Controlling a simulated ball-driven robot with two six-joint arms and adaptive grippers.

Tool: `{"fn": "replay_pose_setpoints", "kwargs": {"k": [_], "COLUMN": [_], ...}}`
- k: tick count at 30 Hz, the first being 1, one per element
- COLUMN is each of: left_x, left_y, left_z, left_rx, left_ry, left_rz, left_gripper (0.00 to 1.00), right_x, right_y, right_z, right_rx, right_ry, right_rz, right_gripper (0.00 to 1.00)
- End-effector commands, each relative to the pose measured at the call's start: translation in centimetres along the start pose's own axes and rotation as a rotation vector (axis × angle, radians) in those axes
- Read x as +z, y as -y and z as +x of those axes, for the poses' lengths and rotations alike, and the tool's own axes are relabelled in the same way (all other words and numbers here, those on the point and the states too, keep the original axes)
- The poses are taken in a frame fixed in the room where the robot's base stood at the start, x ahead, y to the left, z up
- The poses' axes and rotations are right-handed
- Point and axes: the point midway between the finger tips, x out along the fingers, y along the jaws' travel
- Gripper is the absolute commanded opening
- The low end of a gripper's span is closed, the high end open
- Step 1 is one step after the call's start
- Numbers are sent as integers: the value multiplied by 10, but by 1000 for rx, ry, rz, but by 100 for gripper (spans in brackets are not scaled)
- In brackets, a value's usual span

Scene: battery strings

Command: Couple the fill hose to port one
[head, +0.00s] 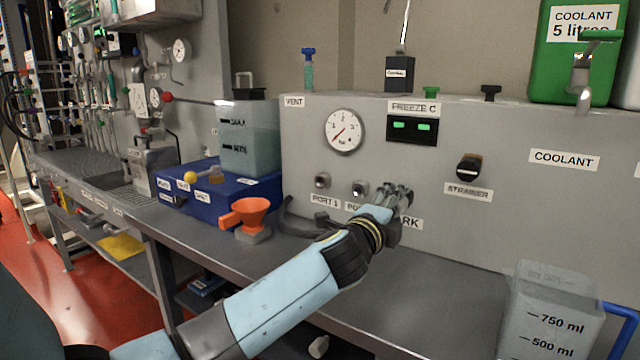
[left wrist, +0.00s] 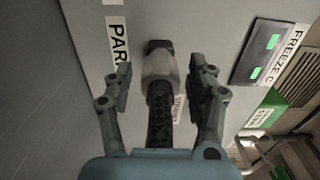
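The fill hose shows in the left wrist view as a black braided hose (left wrist: 160,118) with a pale grey coupling (left wrist: 160,70) on its end, at the panel beside the PARK label (left wrist: 117,45). My left gripper (left wrist: 160,80) is open, with one finger on each side of the coupling and a small gap to each. In the head view my left gripper (head: 396,196) is at the panel and hides most of the coupling and the PARK label (head: 411,223). Port one (head: 322,180) is a bare metal fitting above the PORT 1 label (head: 325,201). My right gripper is not in view.
A second port (head: 360,188) lies between port one and my left gripper. An orange funnel (head: 250,212) and a blue box (head: 205,187) stand left on the bench. A clear measuring jug (head: 550,310) stands front right. A dark curved piece (head: 298,222) lies below port one.

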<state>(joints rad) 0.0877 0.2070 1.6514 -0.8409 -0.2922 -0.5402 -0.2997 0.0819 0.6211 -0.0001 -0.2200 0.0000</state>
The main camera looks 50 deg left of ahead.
Motion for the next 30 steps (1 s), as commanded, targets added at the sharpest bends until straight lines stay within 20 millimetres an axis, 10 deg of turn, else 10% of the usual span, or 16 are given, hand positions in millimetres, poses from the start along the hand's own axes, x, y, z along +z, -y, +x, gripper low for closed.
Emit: {"fn": "replay_pose_setpoints", "kwargs": {"k": [12, 30], "left_x": [0, 0], "left_y": [0, 0], "left_z": [0, -13], "left_rx": [0, -1], "left_ry": [0, -1], "left_rz": [0, -1], "left_gripper": [0, 0], "right_x": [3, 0], "right_y": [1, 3], "right_z": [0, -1], "right_rx": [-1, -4], "right_ry": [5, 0], "right_rz": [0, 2], "right_gripper": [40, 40]}}
